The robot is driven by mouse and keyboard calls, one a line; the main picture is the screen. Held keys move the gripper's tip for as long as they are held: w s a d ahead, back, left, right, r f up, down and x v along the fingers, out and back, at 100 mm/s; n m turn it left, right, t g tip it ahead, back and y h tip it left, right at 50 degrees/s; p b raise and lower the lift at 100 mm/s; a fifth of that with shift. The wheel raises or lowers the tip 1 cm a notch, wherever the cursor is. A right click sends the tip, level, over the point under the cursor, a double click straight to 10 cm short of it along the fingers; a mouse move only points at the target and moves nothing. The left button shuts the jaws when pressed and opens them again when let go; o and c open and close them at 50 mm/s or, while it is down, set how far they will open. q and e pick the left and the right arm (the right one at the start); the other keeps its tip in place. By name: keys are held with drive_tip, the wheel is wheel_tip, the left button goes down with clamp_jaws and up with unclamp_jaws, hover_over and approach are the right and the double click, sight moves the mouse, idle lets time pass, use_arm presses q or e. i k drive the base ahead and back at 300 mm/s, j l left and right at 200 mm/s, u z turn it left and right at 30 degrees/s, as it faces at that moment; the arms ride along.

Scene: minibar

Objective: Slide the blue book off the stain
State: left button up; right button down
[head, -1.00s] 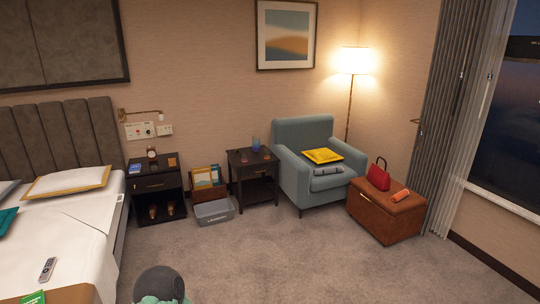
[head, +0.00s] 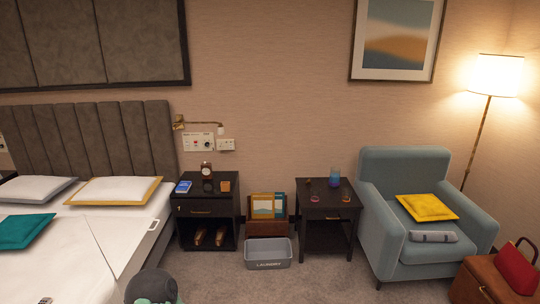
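A small blue book (head: 183,187) lies flat on the left part of the top of the black nightstand (head: 205,208) beside the bed. No stain can be made out at this distance; any mark under the book is hidden. Neither of my grippers is in view.
A clock (head: 207,170) and a small brown item (head: 225,186) share the nightstand top. The bed (head: 95,250) stands close on its left. A grey laundry bin (head: 268,256) and a dark side table (head: 328,212) are to its right. Carpet in front is open.

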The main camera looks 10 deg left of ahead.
sight(183, 187)
drive_tip(key=i+j+u, duration=0.15)
drive_tip(key=i+u, duration=0.2)
drive_tip(key=i, duration=0.3)
drive_tip(key=i+u, duration=0.3)
drive_tip(key=i, duration=0.4)
drive_tip(key=i+l+u, duration=0.2)
drive_tip(key=i+u, duration=0.15)
drive_tip(key=i, duration=0.3)
drive_tip(key=i+u, duration=0.4)
drive_tip(key=i, duration=0.2)
drive_tip(key=i+l+u, duration=0.4)
drive_tip(key=i, duration=0.15)
drive_tip(key=i+l+u, duration=0.4)
drive_tip(key=i, duration=0.2)
drive_tip(key=i+l+u, duration=0.4)
drive_tip(key=i+l, duration=0.05)
drive_tip(key=l, duration=0.1)
